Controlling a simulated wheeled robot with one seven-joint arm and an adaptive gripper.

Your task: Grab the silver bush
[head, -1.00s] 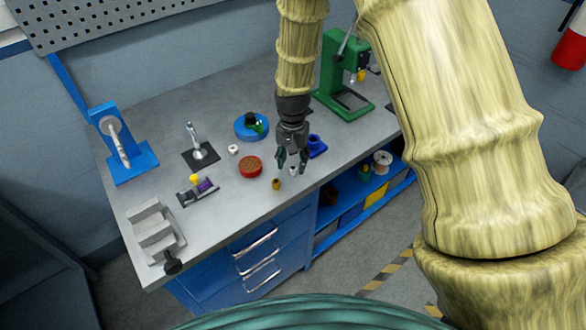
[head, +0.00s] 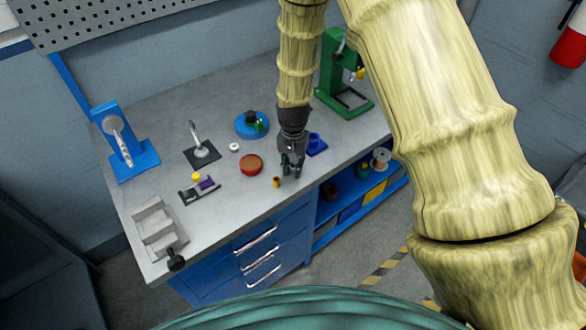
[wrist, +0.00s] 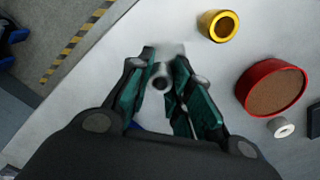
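The silver bush (wrist: 160,79) is a small pale metal ring with a dark hole. In the wrist view it lies between the two fingers of my gripper (wrist: 165,66). The fingers stand on either side of it with a narrow gap, and I see no clear grip on it. In the head view my gripper (head: 291,171) points down near the bench's front edge and largely hides the bush.
A brass bush (head: 277,181) stands close beside my gripper. A red round tin (head: 251,165) and a small white ring (head: 234,147) are to the left. A blue part (head: 316,143) is behind on the right.

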